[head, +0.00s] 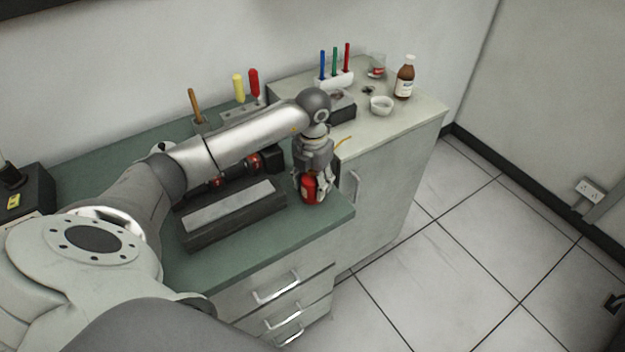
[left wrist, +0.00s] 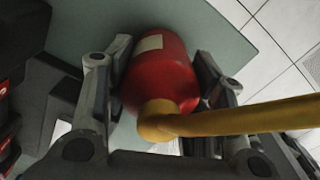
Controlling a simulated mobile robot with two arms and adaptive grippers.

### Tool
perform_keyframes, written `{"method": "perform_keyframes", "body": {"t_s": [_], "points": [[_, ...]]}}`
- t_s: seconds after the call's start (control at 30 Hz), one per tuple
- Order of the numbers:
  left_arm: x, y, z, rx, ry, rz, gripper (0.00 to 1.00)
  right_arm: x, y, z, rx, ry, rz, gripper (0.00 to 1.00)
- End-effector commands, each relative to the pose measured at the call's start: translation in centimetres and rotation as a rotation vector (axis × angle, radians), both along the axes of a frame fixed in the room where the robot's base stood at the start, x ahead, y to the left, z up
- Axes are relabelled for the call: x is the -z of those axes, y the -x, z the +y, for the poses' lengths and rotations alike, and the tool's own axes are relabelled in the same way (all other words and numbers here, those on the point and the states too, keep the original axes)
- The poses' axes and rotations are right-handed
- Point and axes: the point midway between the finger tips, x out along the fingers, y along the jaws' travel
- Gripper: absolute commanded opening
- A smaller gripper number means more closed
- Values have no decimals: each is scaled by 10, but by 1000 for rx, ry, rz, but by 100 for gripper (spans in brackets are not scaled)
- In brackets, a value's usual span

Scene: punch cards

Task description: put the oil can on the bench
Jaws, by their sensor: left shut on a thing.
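The oil can (head: 310,189) is red with a yellow spout. It is at the front right corner of the green-topped bench (head: 330,212), in the head view. My left gripper (head: 311,184) is shut on the can from above, with its fingers on either side of the body. In the left wrist view the red can (left wrist: 162,70) sits between the two fingers, and its yellow spout (left wrist: 235,118) runs off to the right. I cannot tell whether the can's base touches the bench top. My right gripper is not in view.
A long dark block with a grey top (head: 230,207) lies on the bench left of the can. A lighter cabinet (head: 415,125) stands at right with a brown bottle (head: 404,80), a white bowl (head: 381,105) and a pen holder (head: 334,82). A screwdriver rack (head: 240,113) stands behind my arm.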

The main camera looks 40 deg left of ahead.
Motion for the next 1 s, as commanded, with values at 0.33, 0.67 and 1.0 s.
{"method": "perform_keyframes", "body": {"t_s": [0.33, 0.67, 1.0], "points": [[3, 0, 0, 0, 0, 0, 71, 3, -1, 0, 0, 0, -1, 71], [-1, 0, 0, -1, 0, 0, 71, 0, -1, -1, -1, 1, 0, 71], [-58, -2, 0, -1, 0, -8, 71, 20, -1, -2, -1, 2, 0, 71]]}}
